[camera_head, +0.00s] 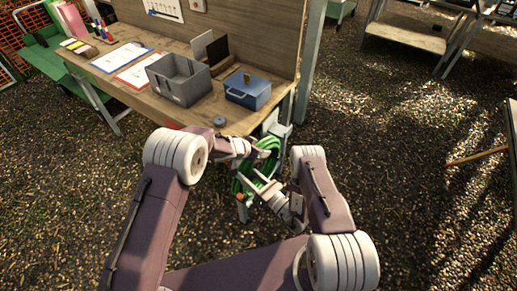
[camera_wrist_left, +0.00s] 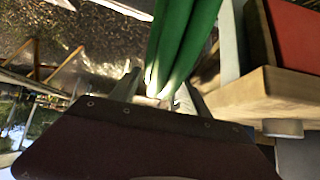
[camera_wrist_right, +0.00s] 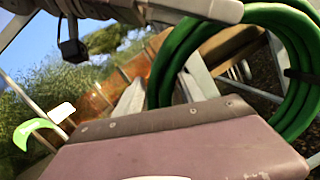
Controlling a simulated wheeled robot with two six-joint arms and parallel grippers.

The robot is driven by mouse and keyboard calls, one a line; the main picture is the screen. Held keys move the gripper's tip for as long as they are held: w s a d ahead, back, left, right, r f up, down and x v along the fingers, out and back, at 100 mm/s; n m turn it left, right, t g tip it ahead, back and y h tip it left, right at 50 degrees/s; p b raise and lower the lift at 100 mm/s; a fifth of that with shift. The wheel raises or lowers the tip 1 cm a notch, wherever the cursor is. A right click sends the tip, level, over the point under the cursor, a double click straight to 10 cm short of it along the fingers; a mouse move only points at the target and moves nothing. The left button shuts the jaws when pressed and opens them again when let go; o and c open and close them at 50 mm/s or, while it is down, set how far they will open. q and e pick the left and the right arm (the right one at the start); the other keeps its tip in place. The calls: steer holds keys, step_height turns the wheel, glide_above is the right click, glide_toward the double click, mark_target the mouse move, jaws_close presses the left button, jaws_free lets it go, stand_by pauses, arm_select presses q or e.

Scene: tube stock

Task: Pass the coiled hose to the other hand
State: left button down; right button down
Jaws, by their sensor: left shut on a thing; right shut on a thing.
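The coiled green hose (camera_head: 269,158) hangs in the air in front of the workbench corner in the head view. My left gripper (camera_head: 255,156) is shut on its upper part. In the left wrist view the green strands (camera_wrist_left: 183,40) run down between the left fingertips (camera_wrist_left: 158,95). My right gripper (camera_head: 260,189) is shut on the lower part of the coil. In the right wrist view the hose (camera_wrist_right: 178,55) passes by the right fingertips (camera_wrist_right: 165,90), and its loop opens to the right. Both grippers hold the hose at once.
The bench edge is close behind my left gripper. Open gravel ground lies to the right.

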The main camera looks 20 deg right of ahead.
steer(key=c, duration=0.6)
jaws_free()
steer(key=shift+c, duration=0.2)
steer(key=v, duration=1.2)
